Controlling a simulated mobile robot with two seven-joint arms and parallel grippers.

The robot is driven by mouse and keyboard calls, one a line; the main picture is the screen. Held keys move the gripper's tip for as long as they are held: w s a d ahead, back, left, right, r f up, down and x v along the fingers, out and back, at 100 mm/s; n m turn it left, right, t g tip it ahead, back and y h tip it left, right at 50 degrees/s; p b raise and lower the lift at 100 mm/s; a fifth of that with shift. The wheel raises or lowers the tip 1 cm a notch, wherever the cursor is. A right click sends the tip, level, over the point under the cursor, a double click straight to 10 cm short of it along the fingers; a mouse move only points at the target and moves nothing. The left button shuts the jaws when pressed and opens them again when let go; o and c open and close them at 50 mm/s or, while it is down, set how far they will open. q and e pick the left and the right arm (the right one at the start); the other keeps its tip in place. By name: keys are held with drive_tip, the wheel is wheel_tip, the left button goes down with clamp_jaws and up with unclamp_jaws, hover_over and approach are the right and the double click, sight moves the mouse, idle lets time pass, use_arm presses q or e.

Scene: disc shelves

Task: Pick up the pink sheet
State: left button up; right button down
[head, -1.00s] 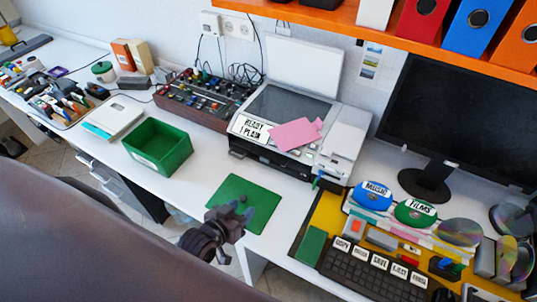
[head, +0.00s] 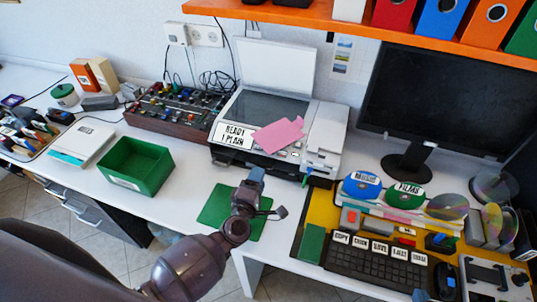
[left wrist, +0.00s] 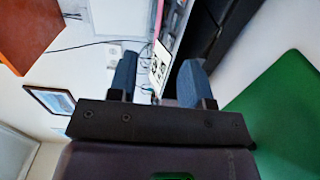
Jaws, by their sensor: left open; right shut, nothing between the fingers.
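The pink sheet (head: 278,134) lies on the front top of the grey printer-scanner (head: 265,108), beside a white label reading "READY 1 PLAIN" (head: 234,135). A notched part sticks out at its right. A pink edge also shows in the left wrist view (left wrist: 159,17). My left gripper (head: 256,176) is open and empty over the green mat (head: 215,207), in front of the printer and apart from the sheet. In the left wrist view its two blue fingers (left wrist: 160,78) stand apart, with the printer's label between them. I cannot make out my right gripper.
A green bin (head: 135,165) stands left of the mat, with a mixer board (head: 172,115) behind it. The scanner lid (head: 274,68) stands raised. A keyboard (head: 375,268), discs (head: 404,196) and a monitor (head: 450,110) are at the right. An orange shelf (head: 330,25) overhangs the back.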

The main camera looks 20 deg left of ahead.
use_arm(q)
drive_tip(key=w+b, duration=0.2)
drive_tip(key=w, duration=0.8)
drive_tip(key=shift+d, duration=0.15)
drive_tip(key=c, duration=0.4)
clamp_jaws()
use_arm(e)
drive_tip(key=f, duration=0.1)
drive_tip(key=s+f, duration=0.1)
drive_tip(key=f, duration=0.1)
drive_tip(key=shift+s, duration=0.1)
